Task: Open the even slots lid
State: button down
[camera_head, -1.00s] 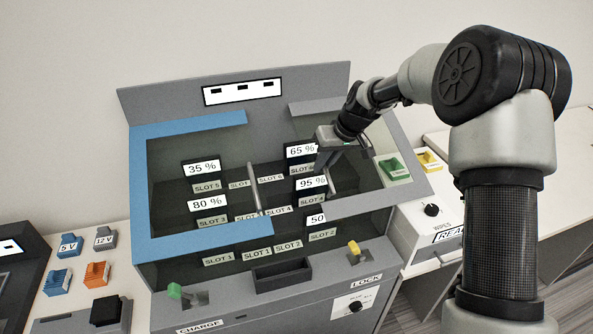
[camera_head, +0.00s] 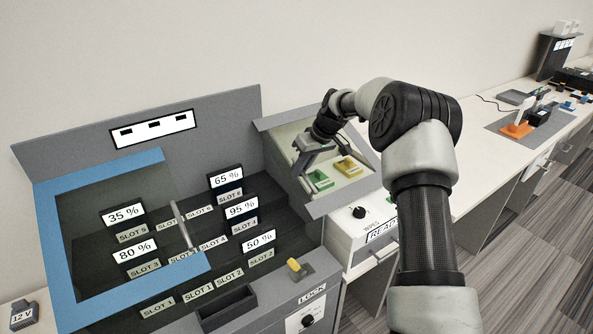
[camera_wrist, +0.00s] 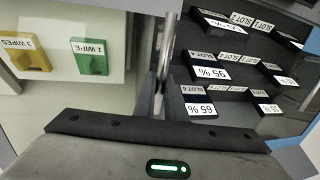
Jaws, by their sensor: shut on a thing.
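The even slots lid (camera_head: 343,197) is a clear panel in a grey frame, in the head view. My gripper (camera_head: 303,172) is at the lid's left edge. In the wrist view, my gripper (camera_wrist: 163,103) is shut on the upright metal lid handle (camera_wrist: 168,45). The blue-framed odd slots lid (camera_head: 57,262) lies over slots 1, 3 and 5, with its own handle (camera_head: 185,228).
The slots show charge labels such as the 95 % label (camera_head: 241,208). A yellow lever (camera_head: 294,265) is at the case front by the LOCK label. Behind the lid are a green wipe block (camera_head: 319,181) and a yellow one (camera_head: 347,166). A bench runs to the right.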

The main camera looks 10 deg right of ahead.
jog(key=c, duration=1.8)
grip_release()
jog(key=v, duration=1.7)
jog(key=shift+d+r, duration=0.1)
jog(key=shift+r, duration=0.1)
